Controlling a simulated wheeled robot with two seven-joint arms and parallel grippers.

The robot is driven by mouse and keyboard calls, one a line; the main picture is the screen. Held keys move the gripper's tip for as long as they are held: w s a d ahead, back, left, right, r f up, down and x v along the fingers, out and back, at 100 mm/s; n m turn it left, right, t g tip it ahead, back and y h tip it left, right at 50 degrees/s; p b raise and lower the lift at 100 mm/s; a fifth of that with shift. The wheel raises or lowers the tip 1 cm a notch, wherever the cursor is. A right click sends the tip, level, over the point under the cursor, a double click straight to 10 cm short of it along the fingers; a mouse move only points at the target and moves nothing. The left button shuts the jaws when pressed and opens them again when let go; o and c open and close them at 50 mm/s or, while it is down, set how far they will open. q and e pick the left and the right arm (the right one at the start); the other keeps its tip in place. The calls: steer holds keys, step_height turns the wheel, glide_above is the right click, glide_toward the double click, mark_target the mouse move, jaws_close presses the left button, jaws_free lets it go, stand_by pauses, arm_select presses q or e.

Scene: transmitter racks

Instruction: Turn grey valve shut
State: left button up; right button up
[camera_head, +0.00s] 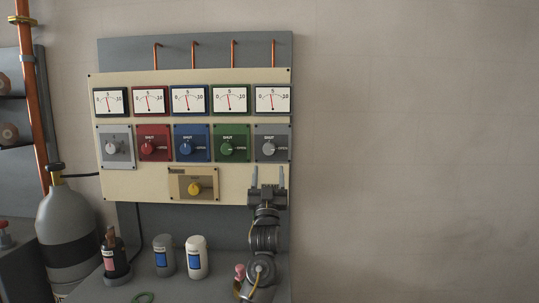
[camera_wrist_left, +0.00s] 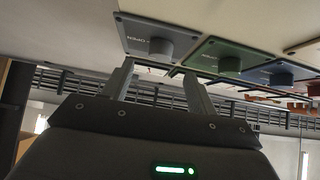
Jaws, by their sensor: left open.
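The grey valve is a round grey knob (camera_head: 269,149) on a grey plate at the right end of the valve row, marked SHUT above and OPEN to its right. Its pointer position is too small to tell. In the left wrist view the same knob (camera_wrist_left: 160,46) sticks out of its plate just beyond my fingertips. My left gripper (camera_head: 268,169) is open and empty, its fingers pointing up just below the grey valve plate. In the left wrist view the gripper (camera_wrist_left: 158,67) shows an empty gap between its fingers, apart from the knob. My right gripper is in neither view.
Green (camera_head: 227,148), blue (camera_head: 186,147) and red (camera_head: 148,147) valves and a pale silver one (camera_head: 113,147) run leftward. A yellow knob (camera_head: 194,189) sits lower. Gauges are above. Bottles (camera_head: 196,257) stand on the shelf below. Right of the panel is bare wall.

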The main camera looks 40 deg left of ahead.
mark_target(269, 154)
arm_select(q)
steer(key=p+x, duration=0.1)
steer(key=x, duration=0.4)
steer(key=shift+w+a+r, duration=0.15)
steer(key=shift+a+r, duration=0.05)
steer(key=shift+r, duration=0.15)
steer(key=shift+w+a+r+p, duration=0.15)
steer(key=shift+w+r+p, duration=0.05)
steer(key=shift+p, duration=0.1)
steer(key=shift+w+r, duration=0.1)
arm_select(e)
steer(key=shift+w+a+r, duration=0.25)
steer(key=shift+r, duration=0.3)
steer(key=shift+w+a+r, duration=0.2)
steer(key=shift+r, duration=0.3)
arm_select(q)
steer(key=c, duration=1)
